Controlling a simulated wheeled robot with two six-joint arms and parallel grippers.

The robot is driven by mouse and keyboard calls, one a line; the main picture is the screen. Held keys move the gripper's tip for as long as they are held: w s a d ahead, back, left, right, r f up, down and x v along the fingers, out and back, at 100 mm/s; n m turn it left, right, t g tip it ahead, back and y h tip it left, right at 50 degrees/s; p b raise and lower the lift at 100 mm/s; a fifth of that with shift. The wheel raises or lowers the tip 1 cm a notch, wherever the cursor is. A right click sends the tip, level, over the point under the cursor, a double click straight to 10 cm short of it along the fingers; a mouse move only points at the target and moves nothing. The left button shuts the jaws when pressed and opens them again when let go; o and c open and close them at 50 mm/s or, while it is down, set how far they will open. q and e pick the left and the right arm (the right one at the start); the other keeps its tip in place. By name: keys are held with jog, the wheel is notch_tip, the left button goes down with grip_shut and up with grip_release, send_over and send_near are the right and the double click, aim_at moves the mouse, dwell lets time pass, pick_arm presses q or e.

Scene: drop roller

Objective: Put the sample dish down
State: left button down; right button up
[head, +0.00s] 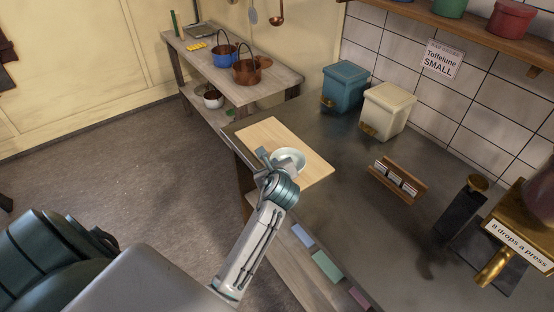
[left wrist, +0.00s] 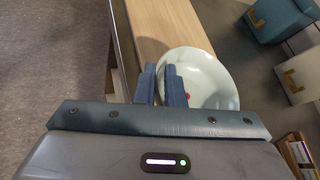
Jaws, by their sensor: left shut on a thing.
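The sample dish is a pale, shallow round bowl (head: 289,158). It is over the middle of a light wooden board (head: 262,132) on the counter's near left corner. My left gripper (head: 268,163) is shut on the dish's near left rim. In the left wrist view the gripper (left wrist: 162,76) has its fingers close together at the edge of the dish (left wrist: 218,72), and a small red spot shows inside it. I cannot tell whether the dish touches the board or hangs just above it. My right gripper is not in view.
A blue canister (head: 344,88) and a cream canister (head: 387,109) stand behind the board. A wooden card holder (head: 397,184) and a brass press (head: 515,235) are to the right. Bare dark counter (head: 345,215) lies between. A side table holds copper and blue pots (head: 247,70).

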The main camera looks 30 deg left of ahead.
aim_at(276, 157)
pick_arm(q)
jog(key=w, duration=0.1)
jog(key=w+a, duration=0.1)
jog(key=w, duration=0.1)
jog(key=shift+w+p, duration=0.1)
jog(key=shift+p, duration=0.2)
jog(key=shift+w+a, duration=0.1)
jog(key=shift+w, duration=0.2)
jog(key=shift+w+f, duration=0.15)
jog(key=shift+f, duration=0.4)
notch_tip(276, 157, down, 3)
jog(key=shift+r+p, duration=0.15)
jog(key=shift+p, duration=0.5)
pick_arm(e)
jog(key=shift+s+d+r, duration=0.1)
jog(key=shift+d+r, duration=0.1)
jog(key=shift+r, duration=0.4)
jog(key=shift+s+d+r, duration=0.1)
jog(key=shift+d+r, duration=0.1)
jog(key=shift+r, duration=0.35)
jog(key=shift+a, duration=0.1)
pick_arm(q)
jog(key=c, duration=1.5)
grip_release()
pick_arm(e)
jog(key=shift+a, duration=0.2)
